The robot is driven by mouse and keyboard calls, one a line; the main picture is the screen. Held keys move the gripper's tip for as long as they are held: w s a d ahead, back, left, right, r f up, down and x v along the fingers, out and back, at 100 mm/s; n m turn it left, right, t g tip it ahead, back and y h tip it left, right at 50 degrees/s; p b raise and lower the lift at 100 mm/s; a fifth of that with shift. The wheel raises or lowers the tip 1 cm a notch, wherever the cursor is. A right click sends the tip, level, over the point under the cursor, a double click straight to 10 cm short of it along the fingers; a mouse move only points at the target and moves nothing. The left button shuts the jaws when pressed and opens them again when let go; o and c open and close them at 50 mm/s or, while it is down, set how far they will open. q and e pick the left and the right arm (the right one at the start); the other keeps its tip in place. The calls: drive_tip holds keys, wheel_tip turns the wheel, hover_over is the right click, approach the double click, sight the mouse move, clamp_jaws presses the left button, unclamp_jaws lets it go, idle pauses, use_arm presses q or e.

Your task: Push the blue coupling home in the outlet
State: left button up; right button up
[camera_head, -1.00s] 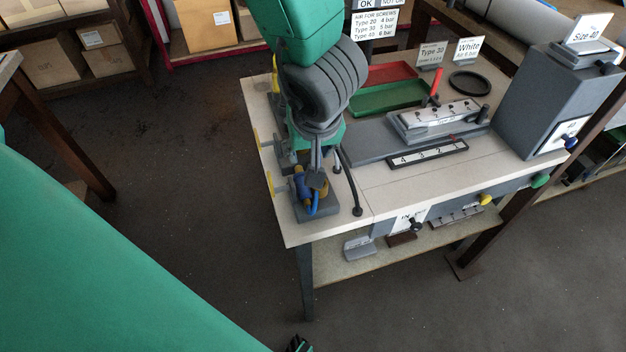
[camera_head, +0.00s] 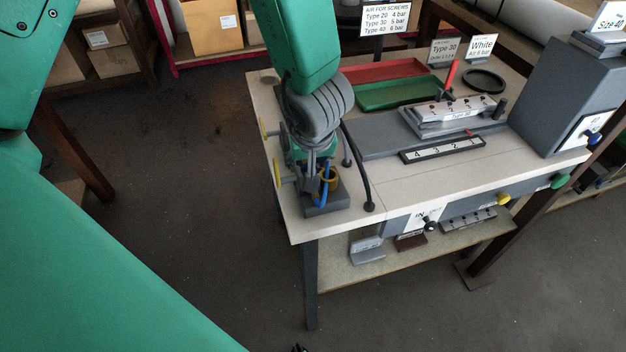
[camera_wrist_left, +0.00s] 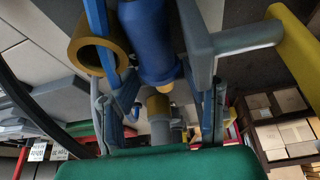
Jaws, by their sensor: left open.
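My left gripper (camera_head: 324,188) is at the left front of the bench, pointing down over a dark block. In the left wrist view its two blue-edged fingers stand apart, open, with the blue coupling (camera_wrist_left: 150,38) between them. I cannot tell whether either finger touches the coupling. A yellow ring (camera_wrist_left: 94,56) with a round opening is beside the left finger; it also shows in the head view (camera_head: 330,174). The gripper hides most of the coupling in the head view. How far the coupling sits in the outlet cannot be told. My right gripper is not in view.
Yellow-ended handles (camera_head: 278,172) stick out at the bench's left edge. A green tray (camera_head: 398,94), a grey fixture (camera_head: 450,115) and a grey cabinet (camera_head: 560,95) occupy the bench farther right. The front strip is clear.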

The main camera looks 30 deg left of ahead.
use_arm(q)
drive_tip(key=shift+s+a, duration=0.1)
drive_tip(key=shift+a, duration=0.2)
clamp_jaws()
drive_tip(key=shift+d, duration=0.2)
drive_tip(key=shift+r, duration=0.15)
